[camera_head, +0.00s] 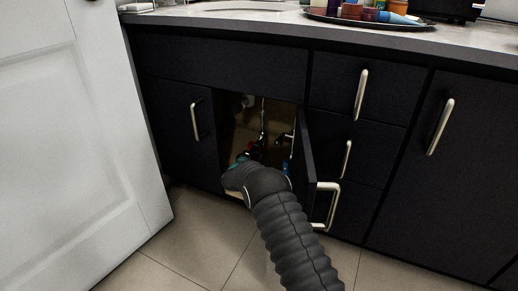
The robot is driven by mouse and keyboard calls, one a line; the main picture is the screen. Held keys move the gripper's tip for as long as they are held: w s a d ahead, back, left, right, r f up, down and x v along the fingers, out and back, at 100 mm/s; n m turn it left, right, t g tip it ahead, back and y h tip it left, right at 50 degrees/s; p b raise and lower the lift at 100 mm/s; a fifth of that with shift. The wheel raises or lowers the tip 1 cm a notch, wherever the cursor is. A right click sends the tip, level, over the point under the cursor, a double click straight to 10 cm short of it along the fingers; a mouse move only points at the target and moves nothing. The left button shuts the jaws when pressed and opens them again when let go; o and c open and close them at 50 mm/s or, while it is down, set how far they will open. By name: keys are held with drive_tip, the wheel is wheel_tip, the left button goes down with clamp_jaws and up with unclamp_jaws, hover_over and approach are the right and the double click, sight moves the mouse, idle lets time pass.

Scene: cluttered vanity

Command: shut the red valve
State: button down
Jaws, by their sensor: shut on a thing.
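The open vanity cabinet (236,108) shows a dark inside with thin pipes. My gripper (256,150) reaches into its lower part, mostly hidden behind my own wrist. A small red patch, which looks like the red valve (241,157), shows right at the gripper. The gripper appears shut on it, though the fingers and their contact are too small and dark to see clearly. The valve's handle angle cannot be told.
The open cabinet door (309,165) stands just right of my arm, with its handle (326,205) sticking out. A white door (75,150) fills the left. Drawers (372,95) flank the opening. A tray (372,20) with several items sits on the counter. Tiled floor (200,235) is clear.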

drive_tip(key=shift+d+f, duration=0.1)
drive_tip(key=shift+f, duration=0.05)
idle(0.3)
drive_tip(key=c, duration=1)
unclamp_jaws()
drive_tip(key=v, duration=1.2)
